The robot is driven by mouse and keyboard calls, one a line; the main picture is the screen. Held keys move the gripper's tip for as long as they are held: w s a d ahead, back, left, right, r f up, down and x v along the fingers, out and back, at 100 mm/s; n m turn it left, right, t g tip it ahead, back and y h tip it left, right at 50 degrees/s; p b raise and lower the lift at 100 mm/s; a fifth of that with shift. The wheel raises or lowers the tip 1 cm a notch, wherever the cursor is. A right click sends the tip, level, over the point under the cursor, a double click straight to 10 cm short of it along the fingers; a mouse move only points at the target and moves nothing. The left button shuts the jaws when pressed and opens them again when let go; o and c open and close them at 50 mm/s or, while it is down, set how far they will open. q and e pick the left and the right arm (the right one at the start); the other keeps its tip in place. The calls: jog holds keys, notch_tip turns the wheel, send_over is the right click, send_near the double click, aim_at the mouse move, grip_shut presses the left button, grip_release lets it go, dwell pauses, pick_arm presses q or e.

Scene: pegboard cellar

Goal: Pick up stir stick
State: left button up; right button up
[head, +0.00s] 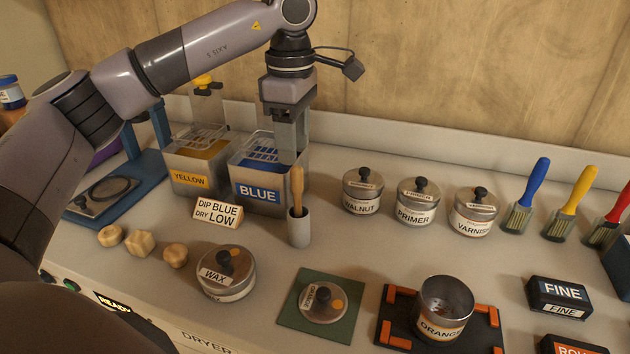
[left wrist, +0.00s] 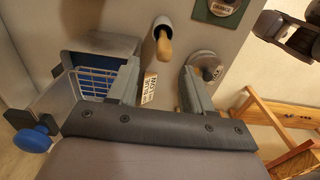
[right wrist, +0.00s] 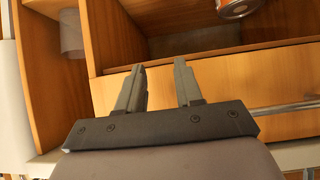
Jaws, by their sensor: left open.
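The stir stick (head: 297,188) is a tan wooden stick standing upright in a small grey cup (head: 300,228), right of the blue dip bin. In the left wrist view the stick (left wrist: 165,47) and the cup (left wrist: 163,24) lie ahead, between the lines of the fingers. My left gripper (head: 291,157) points down just above the stick's top, open and empty. In the left wrist view the left gripper (left wrist: 158,72) has its fingers wide apart. My right gripper (right wrist: 160,68) is open and empty, facing wooden shelving away from the stick.
The blue bin (head: 257,193) stands close left of the cup, with the yellow bin (head: 190,178) beyond. A sign (head: 217,213) and the wax tin (head: 226,274) are in front. Walnut (head: 362,192), primer and varnish tins stand to the right.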

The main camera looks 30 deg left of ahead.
aim_at(296, 166)
pick_arm(q)
jog(key=shift+w+f, duration=0.15)
jog(key=shift+f, duration=0.1)
jog(key=f, duration=0.3)
jog(key=f+p, duration=0.1)
jog(key=f, duration=0.1)
jog(key=shift+s+d+f, duration=0.15)
jog(key=shift+s+d, duration=0.1)
jog(key=shift+s, duration=0.15)
jog(key=shift+f, duration=0.65)
jog(key=shift+w, duration=0.1)
grip_shut()
